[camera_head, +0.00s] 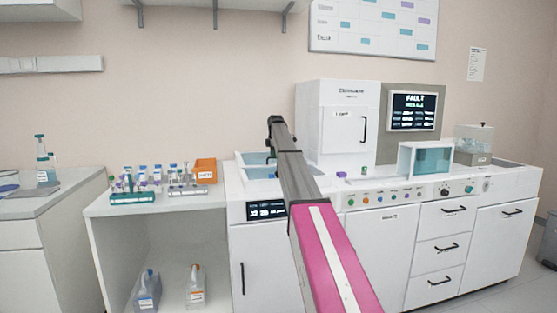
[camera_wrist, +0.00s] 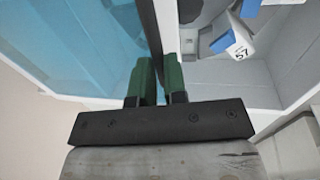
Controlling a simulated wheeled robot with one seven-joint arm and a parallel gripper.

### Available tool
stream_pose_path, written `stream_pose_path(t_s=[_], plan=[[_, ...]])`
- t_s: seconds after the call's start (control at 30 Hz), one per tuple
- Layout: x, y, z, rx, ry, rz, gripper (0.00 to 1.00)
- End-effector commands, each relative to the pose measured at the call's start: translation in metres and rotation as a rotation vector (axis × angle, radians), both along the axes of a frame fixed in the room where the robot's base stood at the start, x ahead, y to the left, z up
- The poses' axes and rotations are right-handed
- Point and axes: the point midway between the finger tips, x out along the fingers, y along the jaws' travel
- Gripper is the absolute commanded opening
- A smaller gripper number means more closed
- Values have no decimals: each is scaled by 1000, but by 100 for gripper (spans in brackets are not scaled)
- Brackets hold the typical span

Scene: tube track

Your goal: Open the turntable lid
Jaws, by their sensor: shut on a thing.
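The turntable lid (camera_wrist: 85,50) is a see-through blue panel at the left of the wrist view. A dark bar (camera_wrist: 149,28) runs along its right edge. My gripper (camera_wrist: 159,68), with green fingers, is shut on this dark bar. Right of the bar, the white compartment lies uncovered, and tubes with blue caps and a white label (camera_wrist: 239,46) show inside. In the head view, the blue lid (camera_head: 257,158) shows at the left end of the white machine, partly behind my arm. My fingers cannot be made out there.
A rack of tubes (camera_head: 132,198) and an orange box (camera_head: 205,171) stand on the left counter. A tall white cabinet (camera_head: 346,128) stands right of my arm, beside a screen (camera_head: 413,111) reading FAULT. A blue-windowed box (camera_head: 425,160) stands farther right.

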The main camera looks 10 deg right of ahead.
Motion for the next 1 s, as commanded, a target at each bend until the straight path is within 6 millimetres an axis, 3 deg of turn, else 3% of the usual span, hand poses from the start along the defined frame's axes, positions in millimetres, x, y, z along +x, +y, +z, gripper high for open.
stream_pose_path(t_s=[0.03, 0.1, 0.3, 0.5, 0.9, 0.93, 1.0], plan=[[22, -1, 2, 0, -1, 0, 0], [38, 0, 2, 0, -1, 0, 0], [69, 0, 1, 0, 0, 0, 0], [82, 1, 0, 0, 0, 0, 0], [83, 1, 0, 0, -1, 0, 0], [83, 1, 0, 0, -1, 0, 22], [83, 1, 0, 0, -1, 0, 38]])
